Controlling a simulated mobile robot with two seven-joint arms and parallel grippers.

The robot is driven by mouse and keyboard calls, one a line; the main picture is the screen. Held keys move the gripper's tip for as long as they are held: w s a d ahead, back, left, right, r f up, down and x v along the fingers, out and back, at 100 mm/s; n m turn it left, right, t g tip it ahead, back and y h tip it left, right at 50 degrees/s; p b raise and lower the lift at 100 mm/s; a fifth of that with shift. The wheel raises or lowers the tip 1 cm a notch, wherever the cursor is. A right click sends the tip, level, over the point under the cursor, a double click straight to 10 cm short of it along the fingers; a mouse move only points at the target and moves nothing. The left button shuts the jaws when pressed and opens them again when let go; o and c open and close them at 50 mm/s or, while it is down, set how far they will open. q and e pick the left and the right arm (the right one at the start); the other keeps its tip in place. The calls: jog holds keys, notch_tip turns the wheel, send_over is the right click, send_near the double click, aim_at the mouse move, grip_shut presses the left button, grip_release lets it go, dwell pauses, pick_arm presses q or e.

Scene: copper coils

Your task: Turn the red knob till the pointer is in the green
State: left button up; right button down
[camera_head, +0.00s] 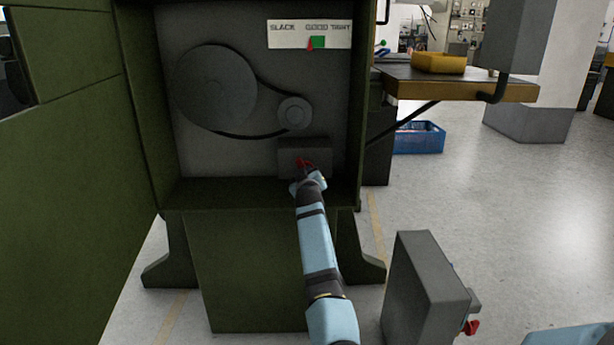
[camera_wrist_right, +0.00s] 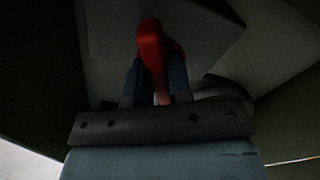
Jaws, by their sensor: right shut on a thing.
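The red knob (camera_head: 302,162) sits on a grey block (camera_head: 318,152) low inside the open green cabinet. My right gripper (camera_head: 304,174) is shut on the knob. In the right wrist view the red knob (camera_wrist_right: 151,45) stands between the two fingers of the right gripper (camera_wrist_right: 155,82). The white scale (camera_head: 285,40) reads SLACK, GOOD, TIGHT. The red pointer (camera_head: 310,44) is at the left edge of the green patch (camera_head: 319,42), and its tip seems just left of it. My left gripper is not in view.
A large grey wheel (camera_head: 215,87) and a small pulley (camera_head: 294,112) with a black belt are above the knob. The open green door (camera_head: 65,190) is on the left. A grey box with a red switch (camera_head: 425,290) stands at the lower right. A blue crate (camera_head: 418,138) lies behind.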

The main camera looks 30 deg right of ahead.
jog(key=m, duration=0.3)
jog(key=shift+a+p, duration=0.1)
jog(key=shift+p, duration=0.3)
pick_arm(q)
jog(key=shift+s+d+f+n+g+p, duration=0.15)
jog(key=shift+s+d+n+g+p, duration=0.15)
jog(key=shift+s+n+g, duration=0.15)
pick_arm(e)
jog(key=shift+m, duration=1)
jog(key=c, duration=1)
grip_release()
jog(key=shift+c, duration=0.2)
